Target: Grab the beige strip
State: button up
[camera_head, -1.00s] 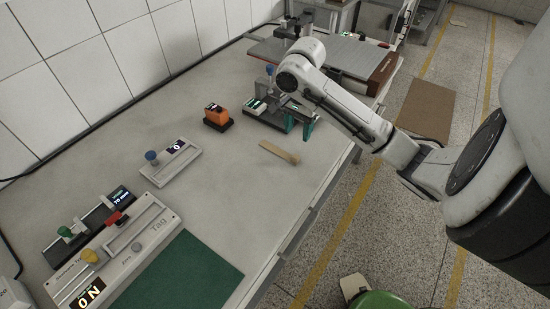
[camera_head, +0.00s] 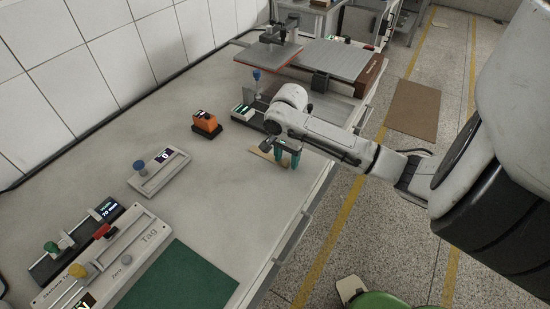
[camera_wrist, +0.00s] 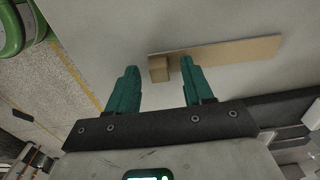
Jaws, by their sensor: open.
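The beige strip (camera_wrist: 230,49) lies flat on the table in the wrist view, with a small block-like end (camera_wrist: 159,70) on its left. In the head view the strip (camera_head: 262,155) is partly hidden behind my gripper (camera_head: 287,160). My gripper is open, with two teal fingers that also show in the wrist view (camera_wrist: 158,80). The block-like end appears between the two fingertips there, and the right fingertip overlaps the strip's near edge. I cannot tell whether the fingers touch it.
An orange device (camera_head: 206,124) stands left of the gripper. A grey slider device (camera_head: 159,172) and a green mat (camera_head: 178,280) lie nearer on the table (camera_head: 225,190). A grey plate machine (camera_head: 335,60) stands behind the arm. The table around the strip's left is clear.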

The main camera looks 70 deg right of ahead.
jog(key=shift+f, duration=0.1)
jog(key=shift+c, duration=0.2)
grip_shut()
dwell(0.5)
